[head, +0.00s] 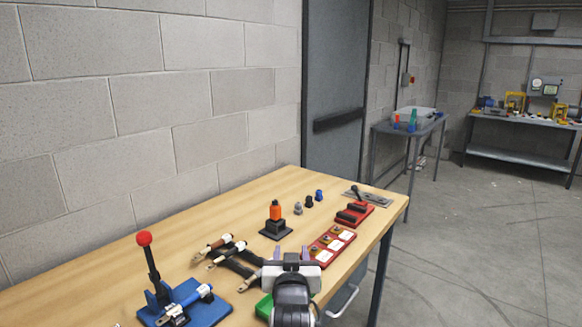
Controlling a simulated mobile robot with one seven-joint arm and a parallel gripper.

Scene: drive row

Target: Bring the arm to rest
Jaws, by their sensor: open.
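My gripper (291,252) is in the lower middle of the head view, over the near right part of the wooden workbench (190,250). Its two purple-tipped fingers stand apart and nothing shows between them. My arm below it hides part of the bench and most of a green object (264,307). The fingers point away towards the far part of the bench, near a red tray with pale squares (331,246). I cannot tell the gripper's height above the bench.
Left are a blue lever fixture with a red knob (145,239) and dark cable pieces (230,256). Beyond stand an orange cylinder on a black base (275,215), several small pegs (309,201), a red block (355,212) and a grey plate (367,197). Floor right (470,250) is clear.

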